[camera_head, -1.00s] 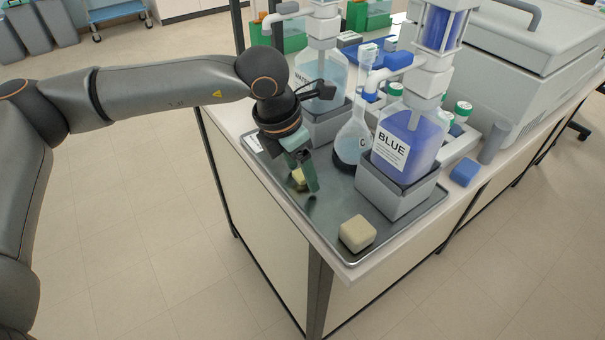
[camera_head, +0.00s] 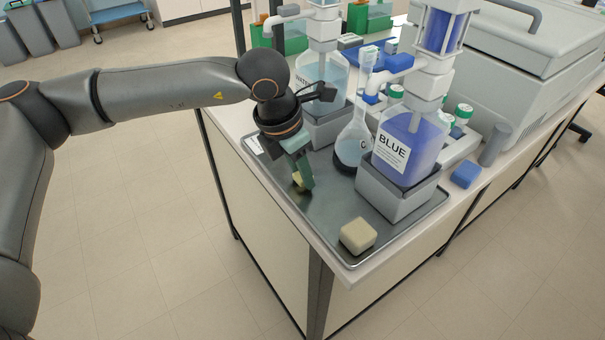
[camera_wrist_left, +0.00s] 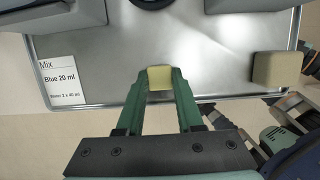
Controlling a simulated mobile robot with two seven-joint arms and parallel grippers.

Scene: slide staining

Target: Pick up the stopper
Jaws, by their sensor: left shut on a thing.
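The stopper (camera_head: 297,178) is a small pale yellow piece at the left of the metal tray. My left gripper (camera_head: 302,184) points down at it with green fingers. In the left wrist view the stopper (camera_wrist_left: 160,77) sits between the two fingertips (camera_wrist_left: 160,84), and the fingers are shut on it. The head view hides part of the stopper behind a finger. I cannot tell whether it still touches the tray. My right gripper is not in view.
The tray (camera_head: 318,217) also holds a flask (camera_head: 352,146), a water bottle (camera_head: 322,72), a blue bottle (camera_head: 412,140) on a grey stand and a cream block (camera_head: 357,234). A mix label (camera_wrist_left: 62,82) lies at the tray's edge. The tray's front middle is clear.

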